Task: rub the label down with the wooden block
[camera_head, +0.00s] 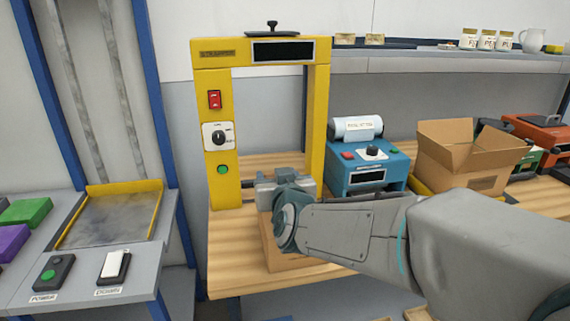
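My gripper (284,187) is at the yellow strapping frame, over a brown carton (283,257) on the wooden bench. My wrist and forearm cover much of that carton. The gripper's fingertips are hidden, so I cannot see whether they are open or hold anything. I cannot make out the wooden block. No label shows on the visible part of the carton. A blue machine (368,170) with a white roll (356,127) on top stands right of the frame.
The yellow strapper frame (315,130) rises close around my gripper. An open cardboard box (468,158) stands on the right of the bench (228,240). At left is a grey table with a yellow-edged plate (110,218) and a control box (54,273). Jars (487,40) line a back shelf.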

